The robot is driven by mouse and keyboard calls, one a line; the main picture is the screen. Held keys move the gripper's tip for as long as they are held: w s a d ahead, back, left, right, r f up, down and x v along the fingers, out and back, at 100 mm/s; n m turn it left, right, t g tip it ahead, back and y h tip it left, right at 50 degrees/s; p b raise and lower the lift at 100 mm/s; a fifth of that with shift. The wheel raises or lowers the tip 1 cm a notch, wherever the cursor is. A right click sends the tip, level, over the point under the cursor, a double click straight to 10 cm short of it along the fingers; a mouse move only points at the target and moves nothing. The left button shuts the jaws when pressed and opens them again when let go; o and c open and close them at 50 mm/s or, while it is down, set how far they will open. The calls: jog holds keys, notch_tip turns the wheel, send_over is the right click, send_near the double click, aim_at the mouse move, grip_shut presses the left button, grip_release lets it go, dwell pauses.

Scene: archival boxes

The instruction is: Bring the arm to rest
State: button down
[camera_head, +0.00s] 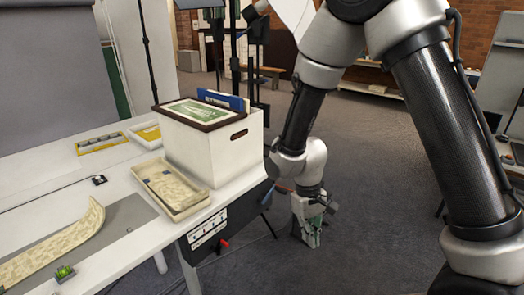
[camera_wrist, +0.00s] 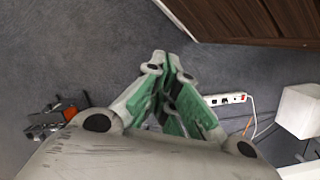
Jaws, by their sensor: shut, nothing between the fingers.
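My gripper (camera_head: 312,238) hangs pointing down beside the right end of the white table (camera_head: 118,262), over the grey carpet. It is apart from the table and holds nothing. In the wrist view my gripper (camera_wrist: 172,65) has its green and grey fingers closed together at the tips, with carpet behind them. My arm rises from it to the top of the head view and bends down along the right side.
A white archival box (camera_head: 205,158) with a framed green picture (camera_head: 200,110) on top stands near the table's right edge. A shallow tray (camera_head: 192,208) lies before it. A power strip (camera_wrist: 225,99) and cables are on the floor. Shelves (camera_head: 372,84) stand behind.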

jog(key=s+d+r+m+t, duration=0.2)
jog(key=s+d+r, duration=0.3)
jog(key=d+r, duration=0.6)
jog(key=s+d+r+m+t+y, duration=0.1)
jog(key=s+d+r+m+t, duration=0.2)
jog(key=d+r, duration=0.9)
jog(key=s+r+t, duration=0.1)
jog(key=s+r, duration=0.2)
jog(key=r, duration=0.4)
jog(key=shift+s, duration=0.3)
